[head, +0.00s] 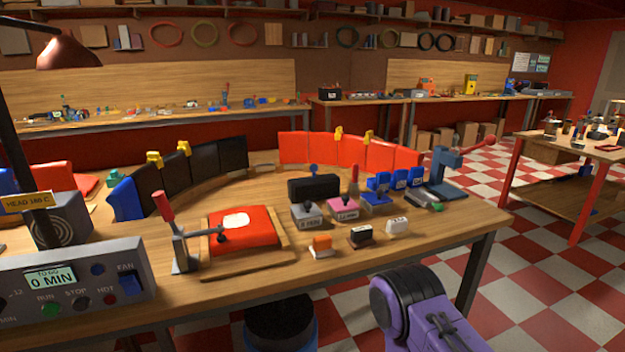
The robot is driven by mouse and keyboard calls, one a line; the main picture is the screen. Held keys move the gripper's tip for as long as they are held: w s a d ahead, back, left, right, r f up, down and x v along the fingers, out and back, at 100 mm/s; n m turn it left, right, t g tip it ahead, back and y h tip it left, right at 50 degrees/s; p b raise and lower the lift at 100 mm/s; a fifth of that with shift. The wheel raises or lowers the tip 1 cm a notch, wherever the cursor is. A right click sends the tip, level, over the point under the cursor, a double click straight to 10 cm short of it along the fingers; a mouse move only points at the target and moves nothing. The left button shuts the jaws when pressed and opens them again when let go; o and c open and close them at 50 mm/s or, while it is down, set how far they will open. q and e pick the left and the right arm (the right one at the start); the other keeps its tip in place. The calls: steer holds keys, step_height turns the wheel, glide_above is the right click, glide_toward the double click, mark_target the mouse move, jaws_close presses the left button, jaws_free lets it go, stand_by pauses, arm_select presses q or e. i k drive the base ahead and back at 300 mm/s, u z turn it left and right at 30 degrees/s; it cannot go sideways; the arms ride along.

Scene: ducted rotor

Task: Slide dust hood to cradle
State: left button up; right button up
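I cannot tell for sure which thing is the dust hood or which is the cradle. A red square piece with a white patch (245,238) lies on a wooden board (255,262), with a red-handled clamp (183,245) at its left, its arm reaching over the piece. A black block (313,186) stands at mid-table behind the grey and pink blocks. A curved row of black panels (205,162) and a row of red panels (350,152), both with yellow clips, stand behind. Neither gripper is in view; a purple link of my arm shows at the bottom right.
A grey control box (75,292) with buttons and a lamp (68,50) stand at the left. Small blocks (360,236) sit near the table's front edge. A blue press (443,175) stands at the right end. Checkered floor lies open at the right, before a side table (570,150).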

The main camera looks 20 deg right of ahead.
mark_target(314, 188)
steer(key=z, duration=0.55)
steer(key=k, duration=0.65)
steer(key=z, duration=0.95)
steer(key=i, duration=1.25)
steer(key=u, duration=0.45)
